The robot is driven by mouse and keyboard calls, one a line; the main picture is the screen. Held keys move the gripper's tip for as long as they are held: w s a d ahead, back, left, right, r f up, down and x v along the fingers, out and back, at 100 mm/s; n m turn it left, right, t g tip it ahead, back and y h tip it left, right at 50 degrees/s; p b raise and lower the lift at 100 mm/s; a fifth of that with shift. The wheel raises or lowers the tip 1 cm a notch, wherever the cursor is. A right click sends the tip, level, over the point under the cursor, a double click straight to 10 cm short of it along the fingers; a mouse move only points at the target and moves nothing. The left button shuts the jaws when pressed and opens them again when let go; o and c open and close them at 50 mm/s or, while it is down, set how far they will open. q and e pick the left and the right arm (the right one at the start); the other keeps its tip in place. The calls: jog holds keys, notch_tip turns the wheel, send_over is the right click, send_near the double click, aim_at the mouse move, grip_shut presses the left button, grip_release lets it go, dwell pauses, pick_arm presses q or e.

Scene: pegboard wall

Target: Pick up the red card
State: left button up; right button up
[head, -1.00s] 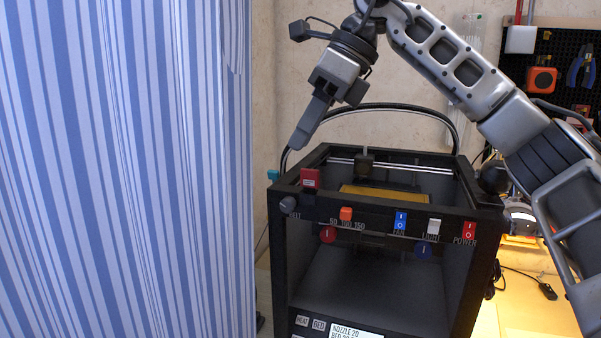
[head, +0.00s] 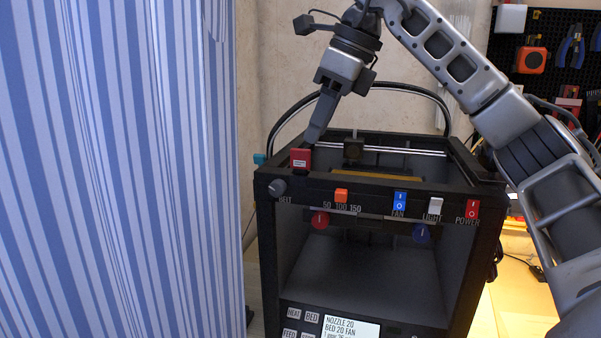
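The red card (head: 300,159) is a small red piece with a pale label, standing at the front left top edge of a black 3D printer (head: 385,191). My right gripper (head: 313,138) reaches down from above, its fingertips just above and behind the card's upper right corner. The fingers line up from this angle, so I cannot tell whether they are open, or whether they touch the card. My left gripper is not in view.
A striped blue curtain (head: 110,170) fills the left side. A black cable arcs behind the printer. The front rim carries a dark knob (head: 277,187), an orange slider (head: 341,195) and several switches. A tool pegboard (head: 545,85) hangs at the right.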

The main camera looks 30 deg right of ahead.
aim_at(300, 166)
jog(key=x, duration=0.5)
jog(key=shift+a, duration=0.25)
grip_shut()
jog(key=shift+r, duration=0.1)
